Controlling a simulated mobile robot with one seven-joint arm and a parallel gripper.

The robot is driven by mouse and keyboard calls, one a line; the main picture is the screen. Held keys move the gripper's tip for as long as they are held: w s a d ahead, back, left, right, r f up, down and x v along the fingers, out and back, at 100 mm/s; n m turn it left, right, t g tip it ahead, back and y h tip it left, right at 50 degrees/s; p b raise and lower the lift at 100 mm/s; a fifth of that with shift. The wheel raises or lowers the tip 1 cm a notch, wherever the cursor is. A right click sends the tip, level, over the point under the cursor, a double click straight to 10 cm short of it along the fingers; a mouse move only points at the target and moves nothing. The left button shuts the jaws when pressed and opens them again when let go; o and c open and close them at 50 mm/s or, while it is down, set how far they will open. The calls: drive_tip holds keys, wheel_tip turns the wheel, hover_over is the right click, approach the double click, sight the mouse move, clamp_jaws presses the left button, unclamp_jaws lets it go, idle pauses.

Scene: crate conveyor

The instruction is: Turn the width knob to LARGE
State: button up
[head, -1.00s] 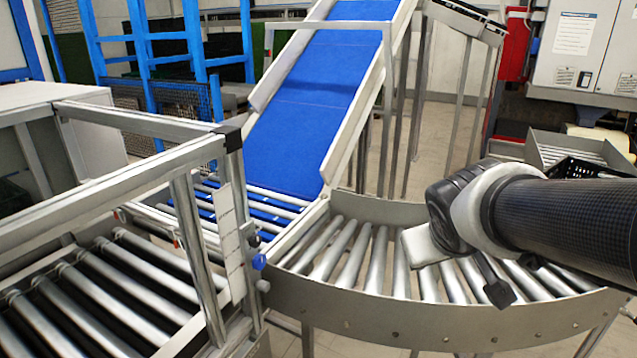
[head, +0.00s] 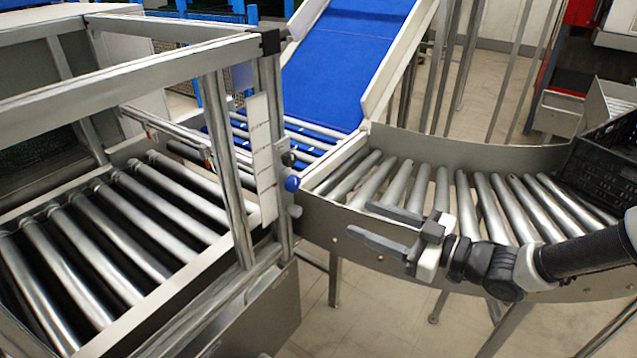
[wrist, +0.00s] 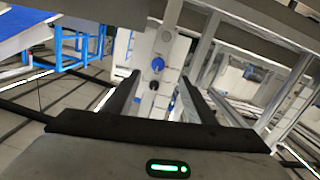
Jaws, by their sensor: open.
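A column of small knobs sits on the frame post at the near end of the roller cage: a black knob (head: 288,158), a blue knob (head: 292,183) and a pale grey knob (head: 295,210). Which is the width knob, and its setting, I cannot read. My gripper (head: 352,219) is open and empty, to the right of the knobs and apart from them, its fingers pointing left toward the post. In the wrist view, the blue knob (wrist: 157,64) and the black knob (wrist: 153,85) show beyond and between the open fingers.
A white label strip (head: 262,150) hangs beside the knobs. The curved roller conveyor (head: 400,235) runs behind my gripper, with its side wall close to it. A black crate (head: 607,165) stands at the right. The blue belt (head: 345,65) slopes up behind.

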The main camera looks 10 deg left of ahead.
drive_tip(key=r, duration=0.1)
drive_tip(key=b, duration=0.1)
approach(295, 184)
drive_tip(key=shift+y, duration=0.4)
drive_tip(key=x, duration=0.8)
drive_tip(key=shift+w+f, duration=0.15)
drive_tip(key=shift+f, duration=0.25)
drive_tip(key=c, duration=1.1)
